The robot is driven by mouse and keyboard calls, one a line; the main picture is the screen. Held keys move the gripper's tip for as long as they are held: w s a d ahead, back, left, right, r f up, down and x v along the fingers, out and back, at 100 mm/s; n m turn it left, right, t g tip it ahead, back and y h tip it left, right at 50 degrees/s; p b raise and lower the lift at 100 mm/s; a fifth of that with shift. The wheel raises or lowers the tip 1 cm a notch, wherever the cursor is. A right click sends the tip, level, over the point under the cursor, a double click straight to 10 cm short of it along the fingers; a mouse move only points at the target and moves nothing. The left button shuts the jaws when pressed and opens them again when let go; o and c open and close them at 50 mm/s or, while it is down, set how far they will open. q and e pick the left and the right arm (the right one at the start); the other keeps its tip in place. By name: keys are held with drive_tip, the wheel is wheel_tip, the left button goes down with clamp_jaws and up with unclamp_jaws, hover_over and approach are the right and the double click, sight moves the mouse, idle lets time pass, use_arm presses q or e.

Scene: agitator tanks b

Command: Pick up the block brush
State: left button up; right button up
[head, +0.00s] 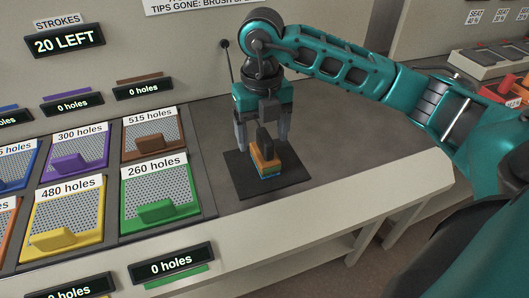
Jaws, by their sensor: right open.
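The block brush (266,158) stands on a black mat (283,184) on the counter in the head view. It has a dark upright handle, an orange block body and a blue-green layer at its base. My right gripper (264,144) points down over the brush, with its two grey fingers apart on either side of the handle. No contact between the fingers and the brush is clear. The lower finger tips end near the back of the brush. My left gripper is not in view.
Perforated colour panels with small blocks fill the counter's left side, including the green panel (160,188) and brown panel (152,137). A thin dark rod (226,60) stands behind the gripper. Bare grey counter (345,150) lies right of the mat.

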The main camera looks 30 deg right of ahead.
sight(265, 153)
drive_tip(key=f, duration=0.4)
drive_tip(key=d+f, duration=0.1)
drive_tip(key=f, duration=0.1)
drive_tip(key=shift+w+f, duration=0.2)
drive_tip(key=shift+f, duration=0.2)
drive_tip(key=shift+a, duration=0.1)
clamp_jaws()
idle(0.3)
